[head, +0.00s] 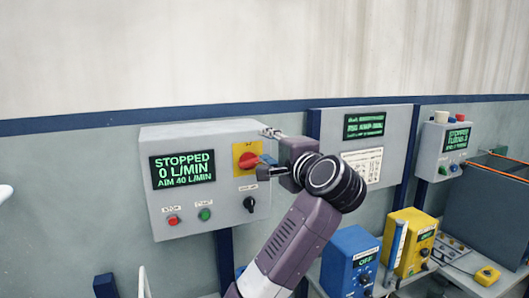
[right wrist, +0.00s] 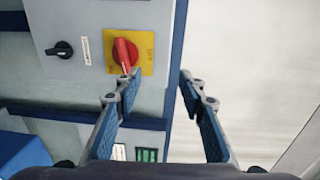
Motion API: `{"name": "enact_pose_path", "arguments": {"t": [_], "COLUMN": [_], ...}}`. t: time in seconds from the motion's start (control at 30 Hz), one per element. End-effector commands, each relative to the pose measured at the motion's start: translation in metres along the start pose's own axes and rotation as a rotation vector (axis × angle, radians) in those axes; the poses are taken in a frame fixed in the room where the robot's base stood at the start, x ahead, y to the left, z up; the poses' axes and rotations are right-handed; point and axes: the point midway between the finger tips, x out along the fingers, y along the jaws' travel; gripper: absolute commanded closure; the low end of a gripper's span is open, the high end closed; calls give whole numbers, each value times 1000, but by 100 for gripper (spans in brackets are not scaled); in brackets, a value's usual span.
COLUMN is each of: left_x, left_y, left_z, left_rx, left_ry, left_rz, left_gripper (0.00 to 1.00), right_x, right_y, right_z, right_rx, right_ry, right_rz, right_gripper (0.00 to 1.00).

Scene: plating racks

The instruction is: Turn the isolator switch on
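The isolator switch is a red rotary handle (head: 248,160) on a yellow plate (head: 238,149), on the right part of a grey control box (head: 185,139). In the right wrist view the red handle (right wrist: 124,53) sits on its yellow plate (right wrist: 147,56), its grip pointing toward the bottom of that picture. My right gripper (head: 265,153) is open and empty in front of the box, close to the switch. In the right wrist view its fingers (right wrist: 160,80) are spread. The handle lies beside the left finger there, not between the fingers; contact cannot be told. My left gripper is not in view.
The box display (head: 183,170) reads STOPPED, 0 L/MIN, AIM 40 L/MIN. Below are a red button (head: 173,220), a green button (head: 204,214) and a black knob (head: 250,204). Blue (head: 350,259) and yellow (head: 411,240) units stand at the lower right.

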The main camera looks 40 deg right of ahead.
Motion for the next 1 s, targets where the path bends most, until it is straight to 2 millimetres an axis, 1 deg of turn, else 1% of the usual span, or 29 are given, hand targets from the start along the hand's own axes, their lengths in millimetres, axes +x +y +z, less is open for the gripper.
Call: {"name": "enact_pose_path", "arguments": {"t": [0.03,0.07,0.17,0.23,0.4,0.5,0.6,0.7,0.8,0.9,1.0], "left_x": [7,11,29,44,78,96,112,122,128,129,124], "left_y": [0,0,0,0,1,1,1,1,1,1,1], "left_z": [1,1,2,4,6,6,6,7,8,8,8], "left_rx": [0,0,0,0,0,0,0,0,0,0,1], "left_ry": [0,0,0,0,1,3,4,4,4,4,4], "left_rz": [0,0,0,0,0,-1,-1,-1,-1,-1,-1], "left_gripper": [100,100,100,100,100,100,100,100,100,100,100], "right_x": [2,3,9,13,19,20,20,19,18,19,24], "right_y": [9,12,27,39,66,82,97,107,113,114,109], "right_z": [-2,-3,-8,-11,-12,-10,-7,-4,-2,-1,-1], "right_rx": [-43,-83,-284,-469,-933,-1188,-1407,-1570,-1674,-1724,-1736], "right_ry": [4,8,26,46,115,166,221,271,307,325,331], "right_rz": [-6,-15,-61,-103,-210,-265,-310,-343,-361,-371,-374], "right_gripper": [55,52,41,33,33,33,33,33,33,33,33]}}
